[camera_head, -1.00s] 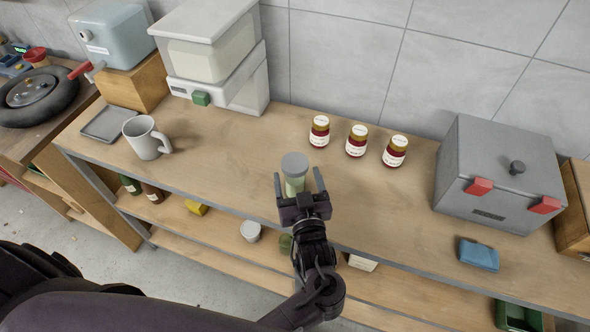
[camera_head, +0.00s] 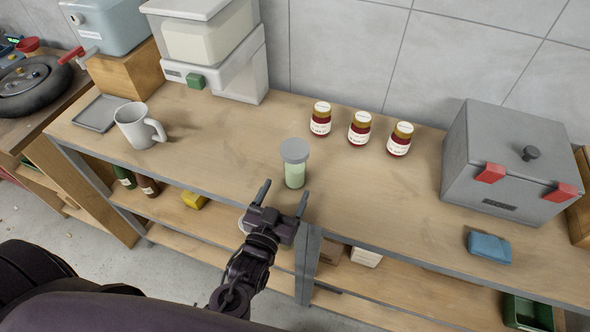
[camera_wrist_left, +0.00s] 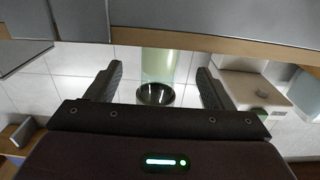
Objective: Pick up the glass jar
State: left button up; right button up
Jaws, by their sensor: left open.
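The glass jar (camera_head: 294,174) has a grey lid and pale green contents. It stands upright near the front edge of the wooden bench top. My left gripper (camera_head: 283,190) is open and empty, just in front of the jar at the bench edge, with its fingers pointing toward it. In the left wrist view, the jar (camera_wrist_left: 165,65) appears upside down beyond and between the two open fingers (camera_wrist_left: 158,76), apart from them, with its round dark lid lowest in the picture. My right gripper is not in view.
Three small red jars (camera_head: 360,130) stand behind to the right. A grey box with red latches (camera_head: 505,165) and a blue block (camera_head: 489,247) are at the right. A white mug (camera_head: 137,127) and a white dispenser (camera_head: 210,50) are at the left. Bench around the jar is clear.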

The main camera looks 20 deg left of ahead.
aim_at(291, 176)
pick_arm(q)
jog(key=w+p, duration=0.2)
jog(key=w, duration=0.4)
jog(key=shift+w+d, duration=0.15)
jog(key=shift+w, duration=0.1)
jog(key=shift+w+f, duration=0.1)
jog(key=shift+w, duration=0.1)
jog(key=c, duration=1.3)
jog(key=shift+o, duration=0.2)
jog(key=shift+r, duration=0.25)
jog(key=shift+r, duration=0.7)
notch_tip(291, 176, up, 18)
jog(key=b, duration=0.2)
jog(key=shift+r, duration=0.2)
jog(key=shift+f, duration=0.1)
